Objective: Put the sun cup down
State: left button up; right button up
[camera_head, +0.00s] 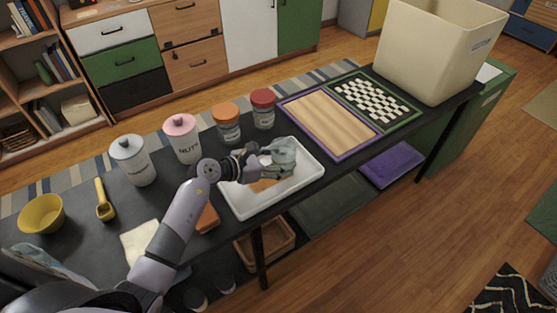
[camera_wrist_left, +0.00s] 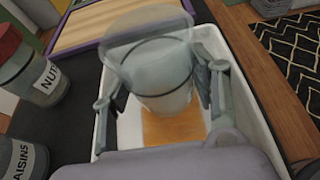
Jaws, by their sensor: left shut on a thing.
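My left gripper (camera_head: 272,160) is shut on a translucent greyish cup (camera_head: 284,150), which I take to be the sun cup; no sun mark shows. In the left wrist view, the cup (camera_wrist_left: 152,70) stands between the two fingers (camera_wrist_left: 160,88), with its wide rim toward the top of the picture. The cup is over the white tray (camera_head: 270,203); I cannot tell whether its base touches the tray floor. A flat orange-brown patch (camera_head: 262,184) lies in the tray, partly hidden by the gripper and cup. My right gripper is not in view.
Jars with orange (camera_head: 227,122) and red (camera_head: 263,108) lids stand behind the tray. White (camera_head: 133,160) and pink-lidded (camera_head: 183,138) canisters stand left. A purple-framed wooden board (camera_head: 328,118), a checkered board (camera_head: 372,101) and a large cream bin (camera_head: 437,45) are to the right.

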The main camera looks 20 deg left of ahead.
pick_arm(q)
jog(key=o, duration=1.2)
jog(key=shift+f, duration=0.1)
jog(key=shift+r, duration=0.35)
jog(key=v, duration=1)
jog(key=shift+s+a+f+b, duration=0.15)
jog(key=shift+s+a+b, duration=0.1)
jog(key=shift+a+b, duration=0.1)
jog(key=shift+s+a+r, duration=0.3)
jog(key=shift+s+r, duration=0.05)
jog(key=shift+s, duration=0.15)
